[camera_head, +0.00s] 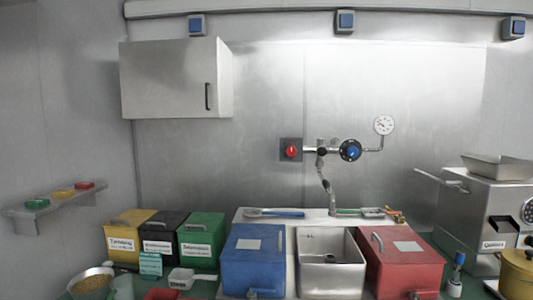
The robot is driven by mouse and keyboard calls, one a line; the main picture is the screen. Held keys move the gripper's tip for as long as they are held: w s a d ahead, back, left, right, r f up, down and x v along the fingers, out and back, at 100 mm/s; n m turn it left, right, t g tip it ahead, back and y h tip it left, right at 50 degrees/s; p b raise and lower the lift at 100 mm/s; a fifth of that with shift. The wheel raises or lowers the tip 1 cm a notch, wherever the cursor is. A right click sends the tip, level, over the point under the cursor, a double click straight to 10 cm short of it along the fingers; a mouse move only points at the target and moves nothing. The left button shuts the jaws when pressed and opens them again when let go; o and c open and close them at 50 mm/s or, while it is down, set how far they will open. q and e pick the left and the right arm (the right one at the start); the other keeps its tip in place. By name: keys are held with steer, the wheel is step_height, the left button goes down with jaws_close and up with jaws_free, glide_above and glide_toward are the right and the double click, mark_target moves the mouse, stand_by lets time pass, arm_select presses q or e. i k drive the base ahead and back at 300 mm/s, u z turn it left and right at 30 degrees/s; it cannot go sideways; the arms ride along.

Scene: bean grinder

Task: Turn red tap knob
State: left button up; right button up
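The red tap knob (291,151) sits on a dark square plate on the back wall, at the left end of the tap pipework. The metal tap (326,178) hangs down from that pipe above a steel sink basin (331,262). A blue round valve knob (350,150) is on the same pipe, to the right of the red knob. Neither of my grippers shows in the head view, and nothing touches the red knob.
A blue bin (254,258) and a red bin (404,262) flank the basin. Yellow, black and green boxes (203,240) stand at left. A white wall cabinet (168,80) hangs upper left. A steel machine (480,215) stands at right. The wall around the knob is clear.

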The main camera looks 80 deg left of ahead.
mark_target(291, 151)
steer(key=u, duration=2.05)
